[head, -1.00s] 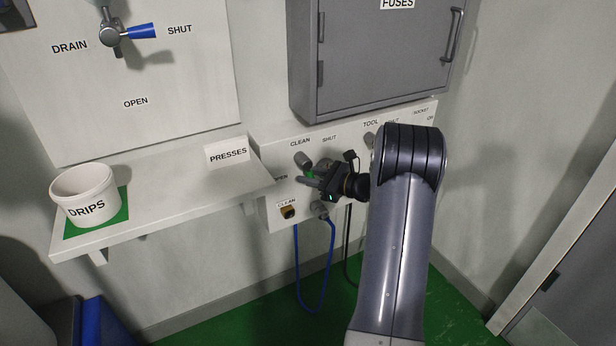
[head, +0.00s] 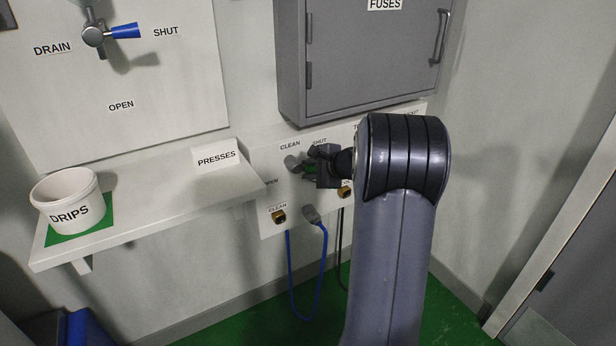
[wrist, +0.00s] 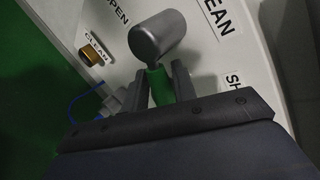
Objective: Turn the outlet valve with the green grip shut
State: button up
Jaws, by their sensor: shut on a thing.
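The outlet valve (wrist: 157,38) is a grey rounded body on the white panel, under the word CLEAN. Its green grip (wrist: 160,86) points from the body towards my gripper in the wrist view. In the head view the valve body (head: 292,163) shows left of my gripper, and the grip lies towards the right, below the SHUT label (head: 319,140). My gripper (wrist: 162,88) is shut on the green grip, one finger on each side. In the head view my gripper (head: 312,168) partly hides the grip. The OPEN label (head: 271,182) is left of and below the valve.
A brass CLEAN fitting (head: 279,216) and a grey connector (head: 312,215) with a blue hose (head: 290,270) are below the valve. A shelf (head: 150,215) with a DRIPS tub (head: 68,200) stands left. A grey FUSES box (head: 375,60) hangs above.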

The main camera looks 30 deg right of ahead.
jog(key=shift+d+r+n+h+b, duration=0.1)
jog(key=shift+r+n+h+b, duration=0.35)
jog(key=shift+n+h, duration=0.2)
jog(key=shift+d+r+n+h+b, duration=0.1)
jog(key=shift+r+n+h+b, duration=0.2)
jog(key=shift+n+h+b, duration=0.35)
jog(key=o, duration=1)
jog(key=shift+c, duration=0.2)
jog(key=p+v, duration=0.2)
jog(key=v, duration=0.9)
jog(key=shift+a, duration=0.2)
jog(key=shift+w, duration=0.1)
